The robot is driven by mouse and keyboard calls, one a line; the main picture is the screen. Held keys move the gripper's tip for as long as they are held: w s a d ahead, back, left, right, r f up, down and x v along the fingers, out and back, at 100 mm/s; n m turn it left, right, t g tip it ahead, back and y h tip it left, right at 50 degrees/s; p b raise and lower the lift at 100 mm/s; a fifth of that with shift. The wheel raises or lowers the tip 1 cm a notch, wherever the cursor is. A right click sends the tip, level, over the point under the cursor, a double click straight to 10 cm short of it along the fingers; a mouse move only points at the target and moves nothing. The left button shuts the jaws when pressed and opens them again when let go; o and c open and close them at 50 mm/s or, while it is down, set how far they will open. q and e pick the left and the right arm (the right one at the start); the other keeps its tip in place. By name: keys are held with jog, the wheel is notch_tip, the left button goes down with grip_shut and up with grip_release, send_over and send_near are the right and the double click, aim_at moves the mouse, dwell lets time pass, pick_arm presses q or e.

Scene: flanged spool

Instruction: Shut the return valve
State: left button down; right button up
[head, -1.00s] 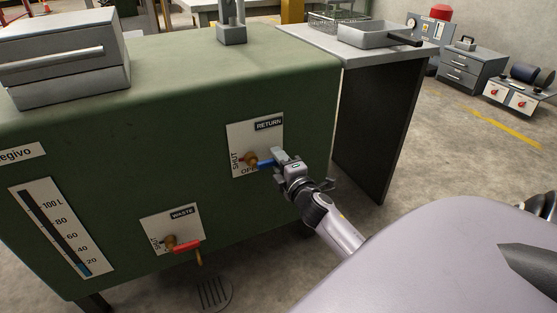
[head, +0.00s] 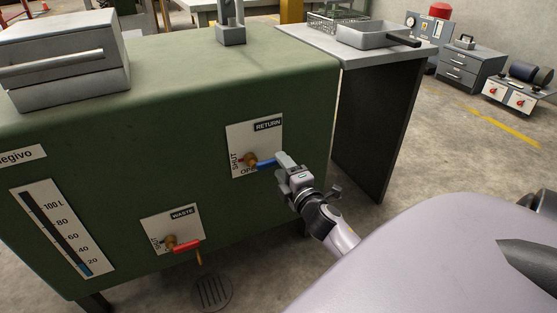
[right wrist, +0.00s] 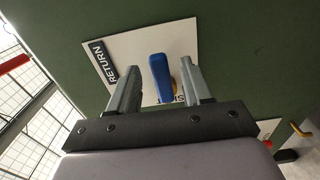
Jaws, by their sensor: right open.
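The return valve has a brass body (head: 250,160) and a blue lever (head: 266,162) on a white plate labelled RETURN (head: 255,145), on the green tank's front. The lever points right, toward the partly covered OPEN mark; SHUT is printed at the plate's left. My right gripper (head: 283,160) is open at the lever's outer end. In the right wrist view the blue lever (right wrist: 161,78) shows in the gap between the two fingers (right wrist: 160,82), with room on both sides; I cannot tell whether either touches it. My left gripper is not in view.
A waste valve with a red lever (head: 187,247) sits lower left on the green tank (head: 110,150). A level gauge (head: 55,230) is further left. A side table (head: 390,50) with a grey pan (head: 375,34) stands right of the tank. Floor drain (head: 212,292) lies below.

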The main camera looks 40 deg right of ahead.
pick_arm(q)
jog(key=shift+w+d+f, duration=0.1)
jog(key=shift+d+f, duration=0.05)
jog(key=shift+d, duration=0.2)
pick_arm(e)
jog(key=shift+v, duration=1.8)
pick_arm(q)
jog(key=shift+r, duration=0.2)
